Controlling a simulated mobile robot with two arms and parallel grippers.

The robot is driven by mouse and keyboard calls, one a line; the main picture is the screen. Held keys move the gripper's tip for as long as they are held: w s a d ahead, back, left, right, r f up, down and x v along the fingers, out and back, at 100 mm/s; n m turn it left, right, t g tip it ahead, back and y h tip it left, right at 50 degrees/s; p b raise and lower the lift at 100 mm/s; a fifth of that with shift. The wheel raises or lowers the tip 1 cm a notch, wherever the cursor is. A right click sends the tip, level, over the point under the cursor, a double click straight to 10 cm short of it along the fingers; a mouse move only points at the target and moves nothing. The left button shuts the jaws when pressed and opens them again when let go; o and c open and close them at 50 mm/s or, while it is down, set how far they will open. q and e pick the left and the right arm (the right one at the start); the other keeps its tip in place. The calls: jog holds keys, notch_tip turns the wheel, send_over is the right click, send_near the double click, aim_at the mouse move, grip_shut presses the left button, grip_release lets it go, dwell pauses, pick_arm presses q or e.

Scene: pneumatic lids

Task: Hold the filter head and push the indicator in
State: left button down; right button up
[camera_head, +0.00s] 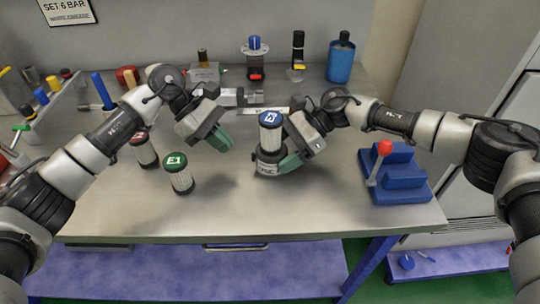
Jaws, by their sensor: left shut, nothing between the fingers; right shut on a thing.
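The filter head (267,162) is a short grey-white ring with a dark-lettered label, upright on the steel bench. A white pleated cylinder with a blue marked cap (270,119) stands up directly above it. My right gripper (288,165), with green fingers, comes in from the right and is shut on the filter head's right side. My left gripper (221,144) is shut and empty, above the bench to the left of the filter head and apart from it. I cannot make out the indicator; it is too small or hidden.
A green-capped filter (178,174) and a red-capped filter (144,150) stand to the left. A blue fixture with a red-knobbed lever (402,178) stands at the right. A blue bottle (340,60) and other fittings line the back. The front middle of the bench is clear.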

pick_arm(q)
jog(key=v, duration=1.2)
pick_arm(e)
jog(key=shift+f, duration=0.1)
pick_arm(q)
jog(key=shift+w, duration=0.1)
pick_arm(e)
jog(key=o, duration=0.9)
jog(key=shift+w, duration=0.1)
